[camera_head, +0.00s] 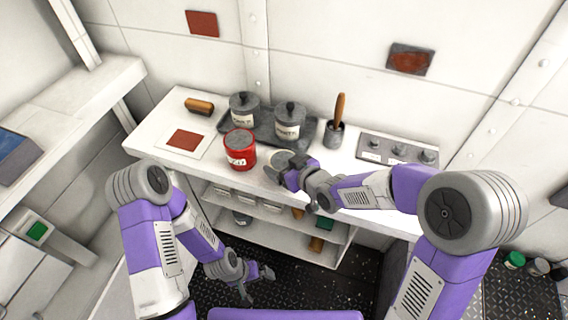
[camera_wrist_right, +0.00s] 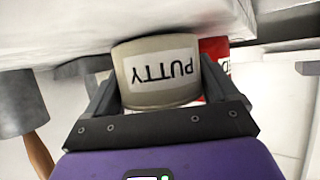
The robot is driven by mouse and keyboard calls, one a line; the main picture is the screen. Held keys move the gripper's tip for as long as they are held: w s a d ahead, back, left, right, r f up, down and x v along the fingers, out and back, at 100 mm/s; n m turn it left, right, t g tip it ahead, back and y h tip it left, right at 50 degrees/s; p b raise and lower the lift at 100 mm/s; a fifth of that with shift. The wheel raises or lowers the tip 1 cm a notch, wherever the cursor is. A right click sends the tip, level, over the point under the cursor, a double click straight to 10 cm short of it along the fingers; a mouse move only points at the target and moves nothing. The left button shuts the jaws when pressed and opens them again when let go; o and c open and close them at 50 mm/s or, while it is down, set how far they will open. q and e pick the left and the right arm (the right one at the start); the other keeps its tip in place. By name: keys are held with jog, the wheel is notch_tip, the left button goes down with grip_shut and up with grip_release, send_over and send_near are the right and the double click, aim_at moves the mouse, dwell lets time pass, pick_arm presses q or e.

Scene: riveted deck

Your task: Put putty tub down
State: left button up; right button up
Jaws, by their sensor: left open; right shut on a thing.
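The putty tub (camera_wrist_right: 160,75) is a pale beige tub with a white label reading PUTTY, upside down in the right wrist view. My right gripper (camera_wrist_right: 165,95) is shut on it, one finger on each side. In the head view the tub (camera_head: 279,157) shows partly behind my right gripper (camera_head: 283,172), over the white bench (camera_head: 334,170), just right of the red can (camera_head: 240,149). I cannot tell whether its base touches the bench. My left gripper (camera_head: 259,284) is open and empty, low in front of the bench shelves.
Two grey lidded pots (camera_head: 287,120) stand on a dark tray (camera_head: 262,137) behind the tub. A brush in a cup (camera_head: 333,134) and a grey knob panel (camera_head: 396,150) stand to the right. A white card with a rust square (camera_head: 184,140) lies left, near a wooden-handled brush (camera_head: 199,106).

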jog(key=o, duration=1)
jog(key=shift+f, duration=0.15)
jog(key=shift+o, duration=0.2)
jog(key=shift+r, duration=0.25)
jog(key=p+v, duration=0.2)
jog(key=v, duration=1)
jog(key=shift+d+f+p, duration=0.1)
jog(key=shift+f+p, duration=0.1)
jog(key=shift+p, duration=0.1)
